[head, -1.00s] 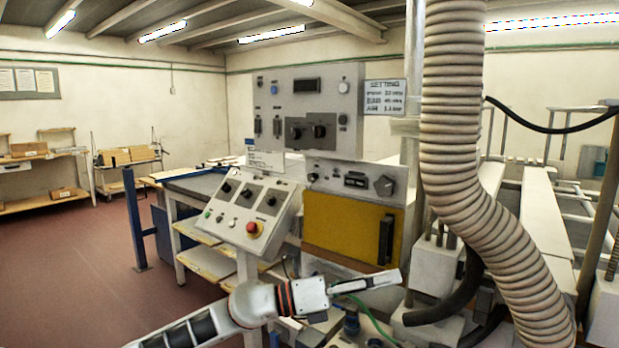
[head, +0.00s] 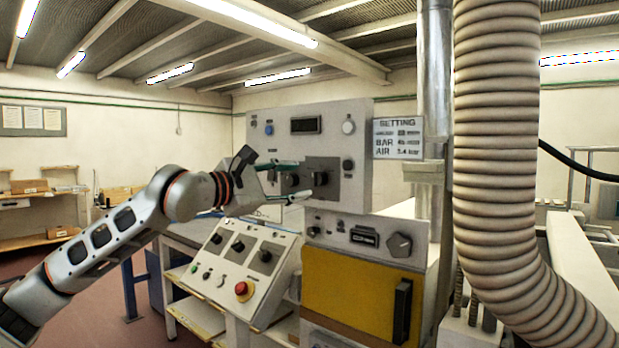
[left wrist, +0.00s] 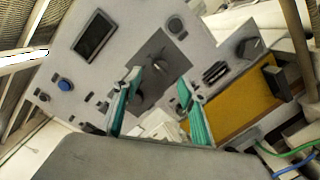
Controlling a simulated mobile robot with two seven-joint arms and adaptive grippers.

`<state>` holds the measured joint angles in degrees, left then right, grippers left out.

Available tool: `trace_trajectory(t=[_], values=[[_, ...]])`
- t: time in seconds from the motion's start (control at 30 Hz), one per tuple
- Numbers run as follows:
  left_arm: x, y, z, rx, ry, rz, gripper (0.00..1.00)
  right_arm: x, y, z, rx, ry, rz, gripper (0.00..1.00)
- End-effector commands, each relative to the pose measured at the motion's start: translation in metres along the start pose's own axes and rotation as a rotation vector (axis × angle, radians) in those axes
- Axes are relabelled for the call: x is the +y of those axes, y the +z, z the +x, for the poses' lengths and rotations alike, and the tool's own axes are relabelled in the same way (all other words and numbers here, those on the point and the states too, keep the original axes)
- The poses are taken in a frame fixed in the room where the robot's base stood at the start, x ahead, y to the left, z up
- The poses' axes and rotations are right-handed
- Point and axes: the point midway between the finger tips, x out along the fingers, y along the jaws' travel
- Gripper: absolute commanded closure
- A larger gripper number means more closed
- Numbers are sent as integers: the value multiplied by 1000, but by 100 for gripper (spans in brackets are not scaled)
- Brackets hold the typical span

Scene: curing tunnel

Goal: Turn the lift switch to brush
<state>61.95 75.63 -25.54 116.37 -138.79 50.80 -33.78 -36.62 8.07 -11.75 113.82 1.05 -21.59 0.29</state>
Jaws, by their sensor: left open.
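The upright grey control panel (head: 338,130) has a dark plate with two black rotary knobs, the left knob (head: 291,180) and the right knob (head: 320,178). The labels are too small to read, so I cannot tell which is the lift switch. My left gripper (head: 302,179) is open in front of this plate. Its teal fingers stand above and below the knob area. In the left wrist view, one knob (left wrist: 160,66) shows between the fingertips and another (left wrist: 136,98) lies lower, near the left finger. I cannot tell whether a finger touches either. My right gripper is out of view.
A sloped console (head: 236,262) with several black switches and a red button (head: 243,289) stands below. A yellow-fronted unit (head: 350,300) with a grey knob sits at its right. A thick ribbed hose (head: 497,150) hangs right of the panel.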

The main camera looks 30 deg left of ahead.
Motion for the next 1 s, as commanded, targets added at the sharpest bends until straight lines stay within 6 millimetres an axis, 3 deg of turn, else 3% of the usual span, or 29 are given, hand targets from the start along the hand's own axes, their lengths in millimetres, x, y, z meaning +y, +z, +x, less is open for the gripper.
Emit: trace_trajectory(t=[0.33,0.73,0.87,0.9,1.0], values=[[2,2,47,-3,0,-3,58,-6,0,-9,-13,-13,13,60],[-1,0,55,-1,-2,-2,58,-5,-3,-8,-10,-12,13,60],[-1,0,55,-1,-2,-2,92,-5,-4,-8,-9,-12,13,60],[-1,0,55,-1,-2,-2,97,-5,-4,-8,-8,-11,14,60],[-1,0,55,-1,-2,-2,97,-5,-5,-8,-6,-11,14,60]])
